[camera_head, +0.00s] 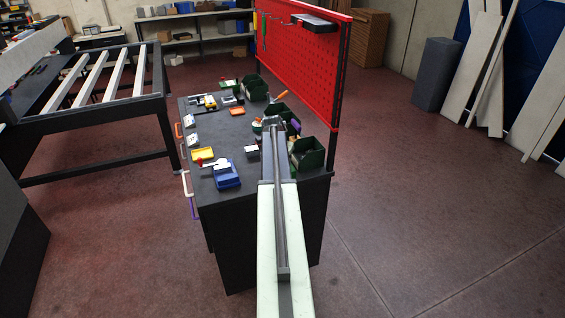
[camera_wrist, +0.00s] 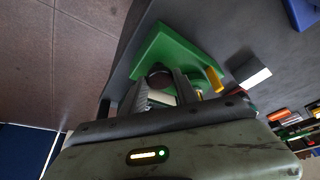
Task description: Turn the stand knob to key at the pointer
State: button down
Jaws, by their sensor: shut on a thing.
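My gripper (camera_head: 271,124) reaches over the far part of the dark workbench, beside the green bins. In the wrist view my gripper (camera_wrist: 163,82) has its two grey fingers on either side of a small round part, which I take for the stand knob (camera_wrist: 160,72); it shows dark on top with a pale part below. The fingers are shut on it and partly hide it. A green stand-like body (camera_wrist: 175,42) lies around and behind the fingers. A yellow piece (camera_wrist: 214,79) is at its right edge, perhaps the pointer. The key marks on the knob cannot be made out.
Green bins (camera_head: 308,158) stand along the bench's right edge, below a red pegboard (camera_head: 300,60). A blue bin (camera_head: 227,178), a yellow tray (camera_head: 203,154) and several small items lie on the left part.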

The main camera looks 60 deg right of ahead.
jog(key=shift+w+a, duration=0.1)
jog(key=shift+a, duration=0.05)
dwell(0.4)
jog(key=c, duration=0.9)
grip_release()
jog(key=shift+c, duration=0.2)
jog(key=p+v, duration=0.7)
jog(key=shift+r, duration=0.4)
jog(key=shift+w+a, duration=0.1)
